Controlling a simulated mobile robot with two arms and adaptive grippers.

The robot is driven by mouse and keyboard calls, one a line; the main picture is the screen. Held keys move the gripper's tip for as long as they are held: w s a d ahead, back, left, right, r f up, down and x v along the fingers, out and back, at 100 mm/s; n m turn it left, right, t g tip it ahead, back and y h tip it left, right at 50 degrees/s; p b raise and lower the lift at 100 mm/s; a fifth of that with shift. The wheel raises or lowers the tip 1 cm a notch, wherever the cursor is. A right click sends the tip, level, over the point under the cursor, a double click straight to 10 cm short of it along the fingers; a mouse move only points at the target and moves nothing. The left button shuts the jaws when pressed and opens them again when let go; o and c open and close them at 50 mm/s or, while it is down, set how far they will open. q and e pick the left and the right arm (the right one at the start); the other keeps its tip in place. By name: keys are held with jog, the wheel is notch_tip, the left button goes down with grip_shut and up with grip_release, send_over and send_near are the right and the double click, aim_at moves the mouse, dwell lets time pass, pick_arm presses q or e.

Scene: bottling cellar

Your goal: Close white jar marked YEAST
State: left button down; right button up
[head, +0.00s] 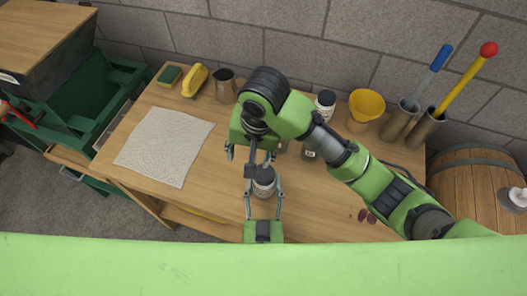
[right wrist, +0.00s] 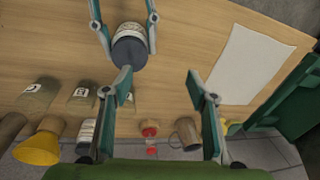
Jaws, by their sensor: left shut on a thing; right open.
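A jar (head: 263,187) with a white label and a dark top stands on the table in the head view. It also shows in the right wrist view (right wrist: 130,50). Its label is too small to read, and I cannot tell whether its dark top is a fully seated lid. My left gripper (head: 263,192) is shut on this jar, one finger on each side. My right gripper (right wrist: 158,86) is open and empty above the table, beside the jar; in the head view its arm partly covers the work area. Another white jar with a dark lid (head: 325,102) stands at the back.
Glass jars (right wrist: 82,97) with letter labels stand near a yellow funnel (head: 366,104). A metal jug (head: 226,85), yellow brush (head: 194,80) and green sponge (head: 170,75) are at the back left. A white cloth (head: 165,146) lies on the left. Dark red spots (head: 367,215) mark the right.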

aim_at(263, 173)
jog(key=n, duration=0.7)
jog(key=d+r+n, duration=0.1)
jog(key=n, duration=0.7)
jog(key=d+r+n+h, duration=0.1)
jog(key=n, duration=0.6)
jog(key=shift+s+g, duration=0.3)
jog(key=shift+g, duration=0.1)
jog(key=n, duration=0.4)
jog(key=shift+s+d+r, duration=0.1)
jog(key=shift+d+r, duration=0.1)
jog(key=shift+d, duration=0.15)
jog(key=n, duration=0.3)
jog(key=shift+s+d+r+n+h, duration=0.1)
jog(key=shift+d+n+h, duration=0.2)
jog(key=shift+d+n, duration=0.1)
jog(key=shift+f, duration=4)
